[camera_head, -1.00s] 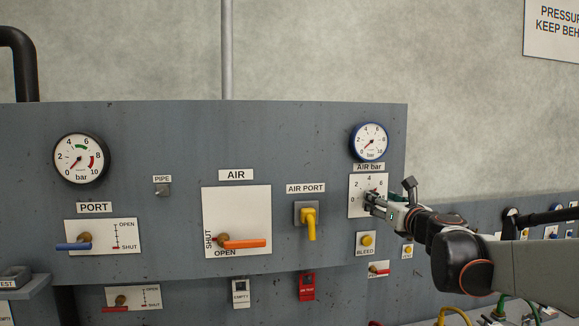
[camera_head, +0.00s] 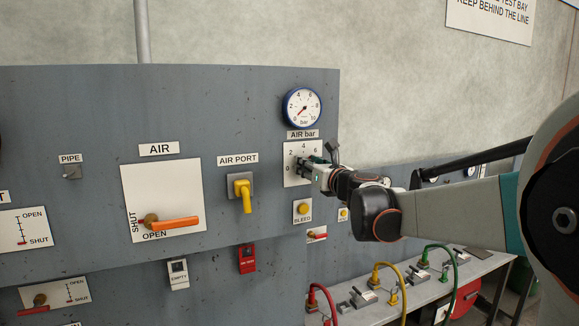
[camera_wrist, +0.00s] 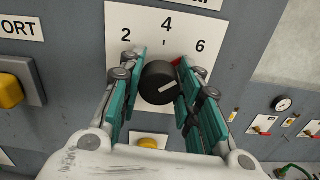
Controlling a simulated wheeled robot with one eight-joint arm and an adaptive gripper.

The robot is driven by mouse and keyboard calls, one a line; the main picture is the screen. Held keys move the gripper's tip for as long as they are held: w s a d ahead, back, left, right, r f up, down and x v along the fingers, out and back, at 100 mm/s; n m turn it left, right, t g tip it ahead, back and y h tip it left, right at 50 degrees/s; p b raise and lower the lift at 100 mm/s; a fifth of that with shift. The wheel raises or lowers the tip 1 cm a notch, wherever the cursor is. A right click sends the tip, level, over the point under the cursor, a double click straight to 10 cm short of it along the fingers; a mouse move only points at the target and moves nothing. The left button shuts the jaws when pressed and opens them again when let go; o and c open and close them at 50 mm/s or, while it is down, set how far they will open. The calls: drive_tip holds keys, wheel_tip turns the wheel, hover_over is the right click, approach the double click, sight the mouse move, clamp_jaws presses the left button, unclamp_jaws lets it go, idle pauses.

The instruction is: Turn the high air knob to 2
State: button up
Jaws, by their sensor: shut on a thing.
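The AIR bar knob is a round black knob (camera_wrist: 153,84) on a white dial plate (camera_wrist: 190,18) marked 2, 4 and 6 in the wrist view. A pale line shows on its face and a red mark at its upper right edge; I cannot tell its exact setting. My gripper (camera_wrist: 160,80) has its teal fingers on both sides of the knob, shut on it. In the head view, my gripper (camera_head: 308,170) is at the dial plate (camera_head: 291,152) and hides the knob.
A yellow BLEED button (camera_head: 302,209) sits below the dial. The yellow AIR PORT handle (camera_head: 243,192) and orange AIR lever (camera_head: 175,224) are to the left. A bench (camera_head: 470,278) with coloured hoses stands at lower right.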

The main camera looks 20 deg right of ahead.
drive_tip(key=n+b, duration=0.1)
drive_tip(key=n, duration=0.3)
drive_tip(key=shift+n+b, duration=0.35)
drive_tip(key=shift+n, duration=0.05)
drive_tip(key=n+b, duration=0.1)
drive_tip(key=n, duration=0.4)
drive_tip(key=shift+a+f, duration=0.1)
drive_tip(key=shift+a, duration=0.05)
drive_tip(key=n+b, duration=0.1)
drive_tip(key=n, duration=0.4)
drive_tip(key=shift+f, duration=0.1)
drive_tip(key=n+b, duration=0.1)
drive_tip(key=n, duration=0.3)
drive_tip(key=shift+n, duration=0.4)
drive_tip(key=shift+f, duration=0.1)
drive_tip(key=o, duration=1)
drive_tip(key=shift+o, duration=0.2)
